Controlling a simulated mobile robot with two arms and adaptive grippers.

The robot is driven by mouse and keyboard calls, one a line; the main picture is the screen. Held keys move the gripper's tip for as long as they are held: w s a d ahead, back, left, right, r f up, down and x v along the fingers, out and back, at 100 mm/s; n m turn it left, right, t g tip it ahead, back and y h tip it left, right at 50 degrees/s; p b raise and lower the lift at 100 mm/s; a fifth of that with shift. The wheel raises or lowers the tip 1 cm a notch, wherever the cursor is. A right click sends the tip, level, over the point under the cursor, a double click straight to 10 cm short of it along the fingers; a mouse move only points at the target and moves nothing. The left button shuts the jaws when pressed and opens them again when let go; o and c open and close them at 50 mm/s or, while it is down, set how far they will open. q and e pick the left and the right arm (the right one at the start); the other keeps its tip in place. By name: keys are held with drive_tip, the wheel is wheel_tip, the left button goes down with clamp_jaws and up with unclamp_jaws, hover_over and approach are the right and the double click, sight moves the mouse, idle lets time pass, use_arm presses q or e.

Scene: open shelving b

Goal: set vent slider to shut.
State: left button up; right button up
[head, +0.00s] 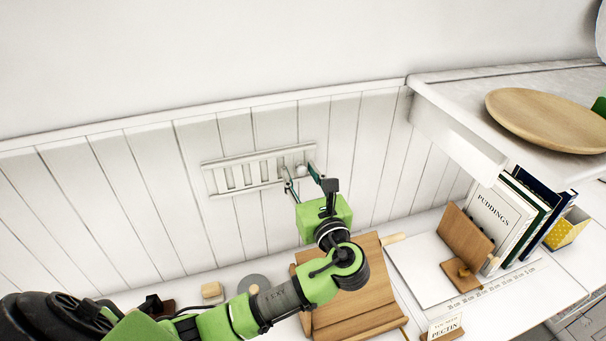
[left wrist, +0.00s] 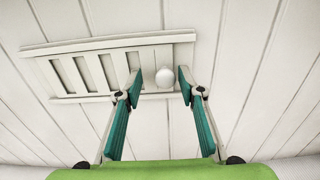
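The vent (head: 240,172) is a white slatted panel on the white boarded wall, and it also shows in the left wrist view (left wrist: 95,68). Its slider knob (left wrist: 165,78) is a round white ball at the right end of the vent; in the head view the knob (head: 302,170) shows by the fingers. Several slots stand open to the left of the knob. My left gripper (head: 301,178) is at the vent's right end. In the left wrist view its green-padded fingers (left wrist: 158,92) are spread on either side of the knob, with gaps on both sides. My right gripper is not in view.
At right are books (head: 500,222) with a wooden bookend (head: 466,240), and a shelf holding a wooden plate (head: 550,118). The wall left of the vent is clear.

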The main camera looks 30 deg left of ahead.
use_arm(q)
drive_tip(key=shift+d, duration=0.25)
drive_tip(key=v, duration=1.1)
drive_tip(key=shift+s+d, duration=0.15)
drive_tip(key=shift+s, duration=0.25)
